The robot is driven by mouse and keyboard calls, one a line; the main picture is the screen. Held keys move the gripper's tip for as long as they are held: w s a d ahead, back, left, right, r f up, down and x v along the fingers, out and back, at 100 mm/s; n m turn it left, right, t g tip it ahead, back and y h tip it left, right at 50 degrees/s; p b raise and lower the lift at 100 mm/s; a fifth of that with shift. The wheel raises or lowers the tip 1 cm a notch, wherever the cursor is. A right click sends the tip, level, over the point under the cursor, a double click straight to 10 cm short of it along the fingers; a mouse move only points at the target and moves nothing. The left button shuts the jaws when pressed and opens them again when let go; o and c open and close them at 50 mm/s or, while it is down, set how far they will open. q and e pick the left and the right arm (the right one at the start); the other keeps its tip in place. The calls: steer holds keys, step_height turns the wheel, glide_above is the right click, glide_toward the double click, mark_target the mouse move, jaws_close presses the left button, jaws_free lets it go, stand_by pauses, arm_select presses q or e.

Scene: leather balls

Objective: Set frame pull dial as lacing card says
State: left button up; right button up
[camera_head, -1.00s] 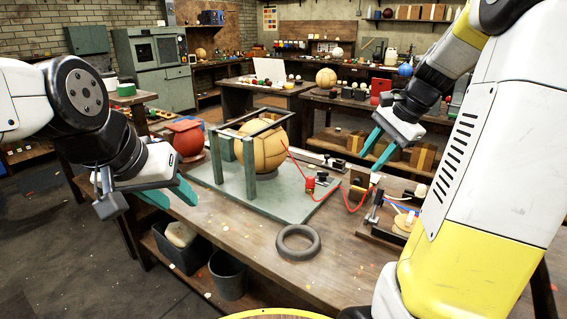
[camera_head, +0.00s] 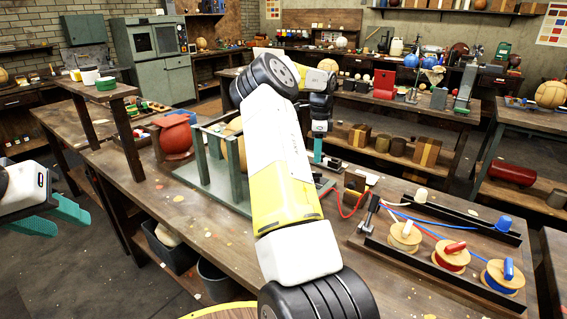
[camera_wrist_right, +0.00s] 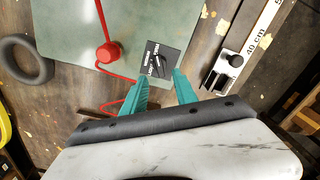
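The green frame (camera_head: 215,165) stands on its green base plate (camera_wrist_right: 75,25) around a tan ball (camera_head: 233,148), largely hidden by my right arm in the head view. In the right wrist view, a small black dial plate (camera_wrist_right: 160,60) with white markings lies at the plate's edge. My right gripper (camera_wrist_right: 160,75) is open and empty above it, fingertips at its near side; contact cannot be told. In the head view, one teal finger of this gripper (camera_head: 318,150) shows behind my arm. My left gripper (camera_head: 72,223) is open and empty, left of the bench. I cannot make out a lacing card.
A red knob (camera_wrist_right: 107,52) with a red cord sits left of the dial. A scale marked in cm (camera_wrist_right: 250,40) with a black-knobbed slider is right of it. A black ring (camera_wrist_right: 25,60) lies at left. A spool rack (camera_head: 450,255) stands at the bench's right.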

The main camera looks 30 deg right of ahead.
mark_target(316, 176)
step_height(316, 176, down, 7)
steer(key=shift+r, duration=0.1)
stand_by(0.3)
jaws_close()
